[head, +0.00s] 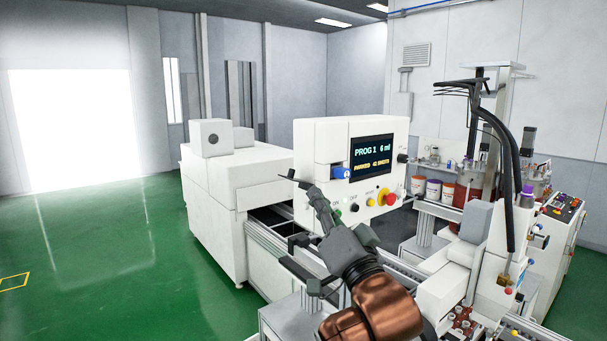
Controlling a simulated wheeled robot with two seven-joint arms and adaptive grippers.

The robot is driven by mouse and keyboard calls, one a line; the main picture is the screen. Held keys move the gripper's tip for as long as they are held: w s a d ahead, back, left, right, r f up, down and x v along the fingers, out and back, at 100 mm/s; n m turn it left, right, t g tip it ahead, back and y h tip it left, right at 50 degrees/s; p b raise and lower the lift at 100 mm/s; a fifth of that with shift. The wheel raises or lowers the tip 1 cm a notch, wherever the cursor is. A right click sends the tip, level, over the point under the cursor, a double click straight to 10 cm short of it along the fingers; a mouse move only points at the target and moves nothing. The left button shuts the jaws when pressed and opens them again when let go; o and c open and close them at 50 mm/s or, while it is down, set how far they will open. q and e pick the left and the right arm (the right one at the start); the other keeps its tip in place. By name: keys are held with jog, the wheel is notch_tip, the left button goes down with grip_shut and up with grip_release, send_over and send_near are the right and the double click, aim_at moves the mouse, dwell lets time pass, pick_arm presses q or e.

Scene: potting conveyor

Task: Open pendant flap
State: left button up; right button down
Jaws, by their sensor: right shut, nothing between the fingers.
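The pendant (372,130) is a white box with a dark screen reading PROG 1 6 ml. It stands in the middle of the head view. Its front has a row of buttons and a red knob on a yellow base. A blue part (341,172) shows at a slot left of the screen. The flap's outline is not clear, and I cannot tell whether it is open. My right gripper (301,184) is shut and empty, its fingertips in front of the pendant's lower left side. It hides part of that side. My left gripper is not in view.
A white machine housing (224,205) stands left of the pendant, with conveyor rails beneath the pendant. Several small pots (433,190) stand on a shelf at the right. A dark hose and column rise behind the right-hand station. The green floor (100,270) at left is clear.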

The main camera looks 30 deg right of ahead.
aim_at(301, 182)
jog(key=shift+p+x, duration=1.75)
jog(key=shift+x, duration=3.15)
jog(key=shift+r, duration=0.15)
